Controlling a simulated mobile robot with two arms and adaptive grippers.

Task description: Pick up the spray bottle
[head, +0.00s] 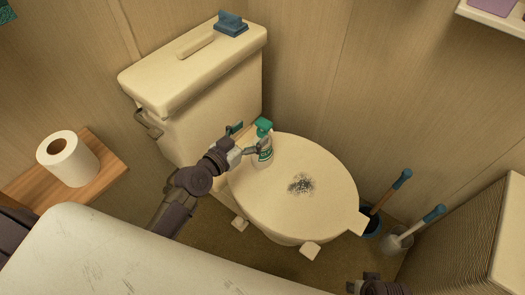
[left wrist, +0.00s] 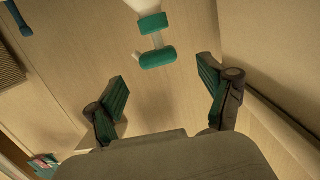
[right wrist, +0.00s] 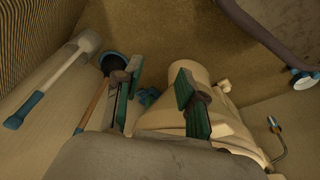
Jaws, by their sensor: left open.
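The spray bottle (head: 265,150), white with a green trigger head and a green label, stands upright on the closed toilet lid (head: 300,205), near the tank. My left gripper (head: 246,140) is open at the bottle's left side in the head view; whether a finger touches it I cannot tell. In the left wrist view the bottle's green top (left wrist: 157,57) shows beyond and between the spread, empty fingers (left wrist: 162,90). My right gripper (right wrist: 158,85) is open and empty in the right wrist view; only a dark part of its arm shows at the head view's bottom edge.
The toilet tank (head: 195,75) rises behind the bottle, with a blue object (head: 231,24) on top. A dark smudge (head: 301,184) marks the lid. A plunger (head: 390,190) and brush (head: 425,227) stand right. A paper roll (head: 68,158) sits left; the white tub edge (head: 130,255) is in front.

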